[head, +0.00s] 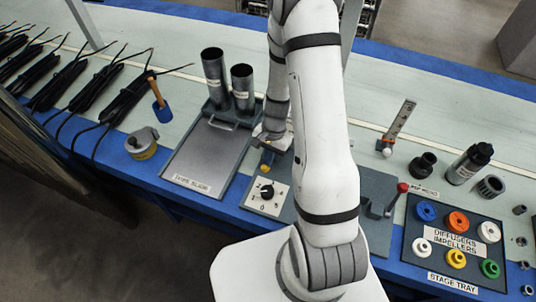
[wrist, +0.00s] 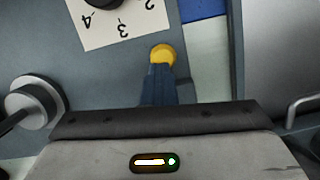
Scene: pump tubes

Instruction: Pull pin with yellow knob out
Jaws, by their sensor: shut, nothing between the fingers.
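The yellow knob (wrist: 162,54) shows in the wrist view just beyond the tips of my gripper (wrist: 159,72). My gripper's narrow dark-blue fingers are together and empty, in line with the knob. I cannot tell whether the tips touch it. In the head view a small yellow-orange spot, the knob (head: 266,169), shows below my gripper (head: 268,157), above the dial panel. The pin under the knob is hidden in both views.
A white numbered dial panel (head: 264,196) lies close to the knob. A grey tray (head: 200,165) with two upright tubes is to the left. A red-knobbed lever (head: 402,188) and the stage tray (head: 412,247) are to the right. My arm hides the middle.

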